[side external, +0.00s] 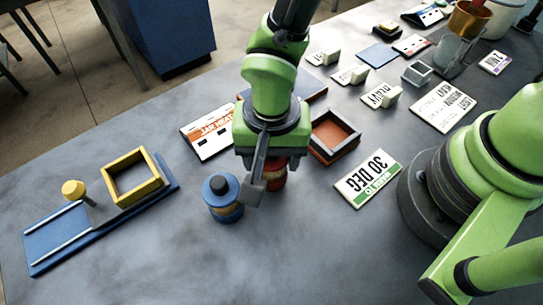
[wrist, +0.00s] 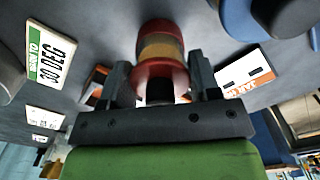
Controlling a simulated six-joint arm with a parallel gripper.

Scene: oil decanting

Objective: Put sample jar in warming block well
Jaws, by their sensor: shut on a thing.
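A sample jar with red ends and an amber band shows in the wrist view (wrist: 160,48) between the two fingers of my gripper (wrist: 162,82). My gripper is shut on it. In the side external view my gripper (side external: 264,172) points down and partly hides the red jar (side external: 279,178). An orange-red square well with a dark rim (side external: 334,136), which looks like the warming block, is just behind and to the right of the jar. Its inside looks empty. I cannot tell whether the jar touches the table.
A blue-lidded jar (side external: 222,196) stands close to the left of my gripper. A "30 DEG" card (side external: 368,178) lies at right, and an orange-striped card (side external: 207,131) behind left. A yellow square frame (side external: 132,178) sits on a blue base at left. The front table is clear.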

